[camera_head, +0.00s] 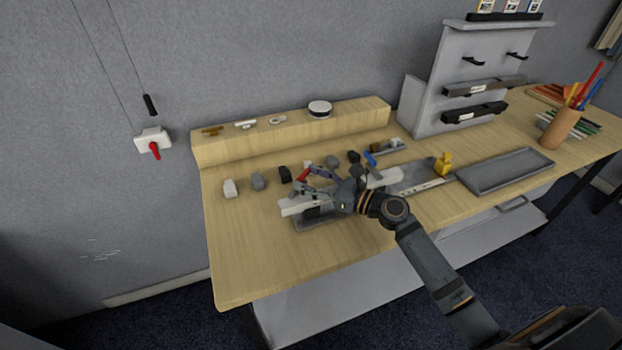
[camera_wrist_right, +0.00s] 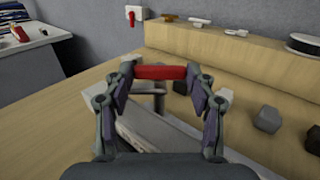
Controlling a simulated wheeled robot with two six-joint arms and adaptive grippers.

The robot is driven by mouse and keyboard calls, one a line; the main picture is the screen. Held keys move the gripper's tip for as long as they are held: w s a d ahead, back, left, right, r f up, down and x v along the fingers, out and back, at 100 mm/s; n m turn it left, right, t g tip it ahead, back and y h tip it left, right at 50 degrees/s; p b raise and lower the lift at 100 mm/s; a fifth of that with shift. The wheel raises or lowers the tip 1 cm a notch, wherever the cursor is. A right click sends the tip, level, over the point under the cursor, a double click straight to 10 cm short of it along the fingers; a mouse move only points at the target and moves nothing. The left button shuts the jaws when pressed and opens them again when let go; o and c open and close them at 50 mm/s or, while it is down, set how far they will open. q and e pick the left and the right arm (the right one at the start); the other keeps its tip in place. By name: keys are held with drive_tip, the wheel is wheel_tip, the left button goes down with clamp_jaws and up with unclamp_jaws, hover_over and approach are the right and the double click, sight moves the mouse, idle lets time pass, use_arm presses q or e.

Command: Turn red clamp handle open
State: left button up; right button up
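The red clamp handle (camera_head: 303,174) is a short red bar on a grey metal clamp (camera_head: 302,203) near the middle of the table. In the right wrist view the red handle (camera_wrist_right: 160,72) lies crosswise between the fingertips of my right gripper (camera_wrist_right: 161,74). The fingertips meet the bar's two ends, so the gripper looks shut on it. In the head view my right gripper (camera_head: 312,180) reaches over the clamp from the right and hides part of it. My left gripper is not in view.
Small grey and dark blocks (camera_head: 258,181) stand behind the clamp. A raised wooden shelf (camera_head: 290,134) runs along the back. A yellow object (camera_head: 443,164) and grey tray (camera_head: 506,171) are to the right. A wall switch (camera_head: 153,141) has a red lever. The front left tabletop is clear.

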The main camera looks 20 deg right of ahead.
drive_tip(key=shift+c, duration=1.4)
drive_tip(key=shift+r+h+p, duration=0.15)
drive_tip(key=shift+h+p, duration=0.15)
drive_tip(key=shift+p, duration=0.15)
drive_tip(key=m+t+h+p, duration=0.1)
drive_tip(key=m+h+p, duration=0.1)
drive_tip(key=p, duration=0.1)
drive_tip(key=m+t+h+p, duration=0.2)
drive_tip(key=p, duration=0.2)
drive_tip(key=shift+s+a+r+h, duration=0.15)
drive_tip(key=shift+s+a+h, duration=0.05)
drive_tip(key=shift+a+h, duration=0.2)
drive_tip(key=shift+a+f+m+t+h+p, duration=0.1)
drive_tip(key=shift+m+t+h+p, duration=0.1)
drive_tip(key=shift+m+h, duration=0.3)
drive_tip(key=shift+a+f+m+t+h+p, duration=0.1)
drive_tip(key=shift+m+t+h+p, duration=0.15)
drive_tip(key=shift+h, duration=0.35)
drive_tip(key=shift+a+f+m+h, duration=0.1)
drive_tip(key=shift+m+h, duration=0.95)
drive_tip(key=shift+h, duration=0.65)
